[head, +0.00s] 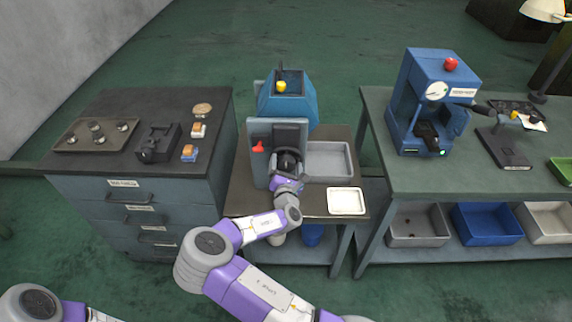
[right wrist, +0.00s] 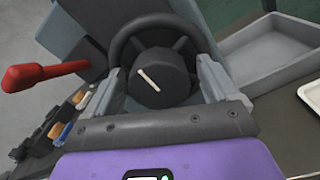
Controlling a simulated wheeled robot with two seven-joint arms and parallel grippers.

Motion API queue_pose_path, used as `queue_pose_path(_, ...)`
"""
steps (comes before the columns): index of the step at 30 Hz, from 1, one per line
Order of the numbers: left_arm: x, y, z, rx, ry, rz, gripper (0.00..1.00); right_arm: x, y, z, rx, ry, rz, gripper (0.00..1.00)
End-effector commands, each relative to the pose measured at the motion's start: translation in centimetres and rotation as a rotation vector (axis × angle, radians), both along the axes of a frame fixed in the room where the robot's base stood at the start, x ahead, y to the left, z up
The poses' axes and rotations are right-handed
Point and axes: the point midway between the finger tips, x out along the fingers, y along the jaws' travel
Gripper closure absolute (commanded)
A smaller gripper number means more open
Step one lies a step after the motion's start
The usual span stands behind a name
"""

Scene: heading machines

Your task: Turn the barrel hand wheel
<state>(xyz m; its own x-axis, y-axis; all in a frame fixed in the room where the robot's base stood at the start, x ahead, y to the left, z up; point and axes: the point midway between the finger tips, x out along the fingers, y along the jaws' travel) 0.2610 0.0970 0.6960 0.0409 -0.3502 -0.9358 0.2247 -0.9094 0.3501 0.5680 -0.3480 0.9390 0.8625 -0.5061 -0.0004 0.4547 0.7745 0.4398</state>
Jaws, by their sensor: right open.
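The dark barrel hand wheel (right wrist: 128,48) fills the upper middle of the right wrist view, with a round black hub carrying a pale pin-like mark. In the head view the wheel (head: 287,157) is on the front of the middle machine, partly hidden by my right gripper. My right gripper (head: 287,174) is directly in front of the wheel. In the right wrist view its open grey fingers (right wrist: 160,72) stand left and right of the hub; whether they touch it I cannot tell. My left gripper is out of view.
A red lever (right wrist: 42,74) sticks out left of the wheel. A grey bin (head: 328,160) and a white tray (head: 346,201) are right of it. A blue hopper (head: 288,104) stands behind. A drawer cabinet (head: 135,215) is left, and a bench with a blue press (head: 440,70) is right.

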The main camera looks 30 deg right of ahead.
Motion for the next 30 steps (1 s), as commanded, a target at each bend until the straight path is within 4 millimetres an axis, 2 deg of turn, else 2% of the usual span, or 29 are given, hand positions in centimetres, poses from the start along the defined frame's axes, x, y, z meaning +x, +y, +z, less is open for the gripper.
queue_pose_path(9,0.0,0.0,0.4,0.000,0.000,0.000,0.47,-4.1,2.5,0.0,-0.001,0.003,0.002,0.12)
queue_pose_path(15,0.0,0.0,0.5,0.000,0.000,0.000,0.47,-5.9,3.6,0.0,-0.001,0.002,0.003,0.12)
queue_pose_path(30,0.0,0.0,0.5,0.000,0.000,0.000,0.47,-6.2,3.7,0.0,0.000,0.000,0.001,0.12)
